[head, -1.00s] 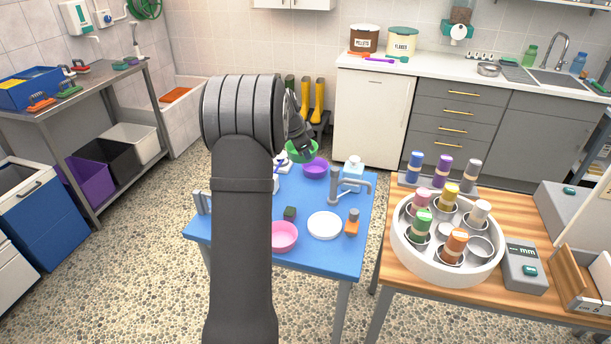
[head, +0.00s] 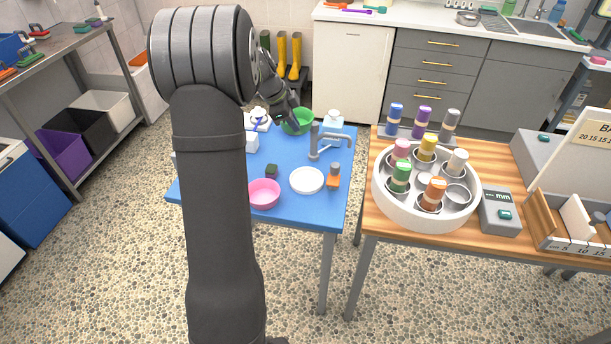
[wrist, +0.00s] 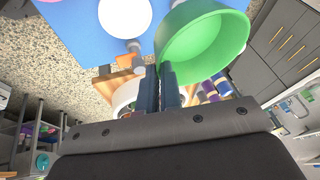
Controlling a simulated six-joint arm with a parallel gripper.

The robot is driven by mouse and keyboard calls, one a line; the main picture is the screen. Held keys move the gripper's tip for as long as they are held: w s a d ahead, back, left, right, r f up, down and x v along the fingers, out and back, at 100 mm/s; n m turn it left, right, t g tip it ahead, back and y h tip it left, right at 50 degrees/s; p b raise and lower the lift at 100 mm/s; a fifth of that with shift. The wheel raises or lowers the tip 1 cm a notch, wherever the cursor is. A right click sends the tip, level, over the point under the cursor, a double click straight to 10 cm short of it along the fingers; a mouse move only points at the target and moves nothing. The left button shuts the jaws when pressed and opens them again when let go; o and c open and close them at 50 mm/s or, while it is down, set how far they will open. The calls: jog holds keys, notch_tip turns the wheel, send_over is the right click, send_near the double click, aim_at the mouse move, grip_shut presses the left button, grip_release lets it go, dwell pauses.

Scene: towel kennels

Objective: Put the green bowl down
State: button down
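The green bowl (head: 300,124) is over the back part of the blue table (head: 233,187) in the head view. My gripper (head: 291,113) is at its rim. In the wrist view, my two fingers (wrist: 160,85) are close together on the wall of the green bowl (wrist: 205,45), which fills the upper right. The purple bowl seen earlier on the table is hidden, apparently behind or under the green bowl. I cannot tell whether the green bowl touches anything below it.
A pink bowl (head: 264,194), a white plate (head: 307,181), a dark cube (head: 271,171) and an orange-based item (head: 333,179) stand nearer on the table. A grey tap (head: 315,142) and dispenser (head: 332,121) are right of the green bowl. A wooden table (head: 375,228) adjoins.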

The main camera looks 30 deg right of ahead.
jog(key=s+f+m, duration=0.1)
jog(key=s+f, duration=0.1)
jog(key=f, duration=0.2)
jog(key=s+a+f+m, duration=0.1)
jog(key=s+f, duration=0.1)
jog(key=f, duration=0.2)
jog(key=s+a+f+m+g, duration=0.1)
jog(key=s+f, duration=0.2)
jog(key=f, duration=0.1)
jog(key=shift+a+f, duration=0.1)
jog(key=shift+a, duration=0.15)
jog(key=shift+f, duration=2.05)
jog(key=shift+f, duration=0.15)
jog(key=c, duration=1.6)
grip_release()
